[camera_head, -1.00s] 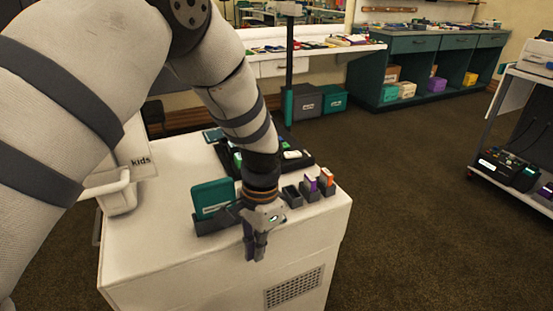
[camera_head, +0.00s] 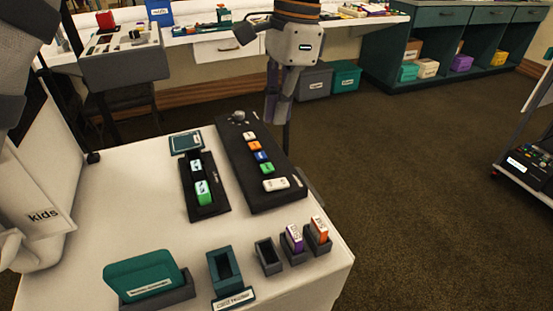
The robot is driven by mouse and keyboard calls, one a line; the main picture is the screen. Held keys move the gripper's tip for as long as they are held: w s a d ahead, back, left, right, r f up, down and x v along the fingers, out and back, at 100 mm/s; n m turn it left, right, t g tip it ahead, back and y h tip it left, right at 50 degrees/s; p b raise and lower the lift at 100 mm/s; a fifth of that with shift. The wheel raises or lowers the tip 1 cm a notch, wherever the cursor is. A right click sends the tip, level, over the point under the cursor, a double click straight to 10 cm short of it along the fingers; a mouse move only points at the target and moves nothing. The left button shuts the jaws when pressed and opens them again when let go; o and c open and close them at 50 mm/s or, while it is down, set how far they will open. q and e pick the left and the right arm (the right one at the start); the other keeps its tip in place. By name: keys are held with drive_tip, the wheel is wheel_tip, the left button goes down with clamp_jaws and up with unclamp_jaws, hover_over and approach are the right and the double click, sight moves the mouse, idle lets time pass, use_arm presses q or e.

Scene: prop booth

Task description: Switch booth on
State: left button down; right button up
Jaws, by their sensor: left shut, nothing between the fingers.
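A black control panel (camera_head: 236,152) lies on the white cart top. It has a knob (camera_head: 238,117) at its far end, a row of coloured buttons (camera_head: 262,156) and a white rocker-like switch (camera_head: 276,184) at its near end. A second black holder (camera_head: 212,207) beside it on the left holds a green and white block (camera_head: 203,191). My left gripper (camera_head: 277,112) points down with its fingers together and empty, by the panel's far right side in the picture. I cannot tell its height or whether it touches anything. My right gripper is not in view.
Along the cart's near edge stand a teal case (camera_head: 142,272), a teal holder (camera_head: 224,265), an empty dark slot (camera_head: 268,255), and purple (camera_head: 294,237) and orange (camera_head: 319,230) blocks in holders. A white bench (camera_head: 345,28) stands behind.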

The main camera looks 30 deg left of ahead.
sight(266, 186)
use_arm(q)
drive_tip(key=shift+s+f, duration=0.1)
drive_tip(key=shift+s, duration=0.25)
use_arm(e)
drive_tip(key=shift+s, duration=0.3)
use_arm(q)
drive_tip(key=f, duration=0.4)
drive_tip(key=s+a+f, duration=0.1)
drive_tip(key=f, duration=0.8)
drive_tip(key=shift+s+a+f, duration=0.2)
drive_tip(key=shift+f, duration=0.15)
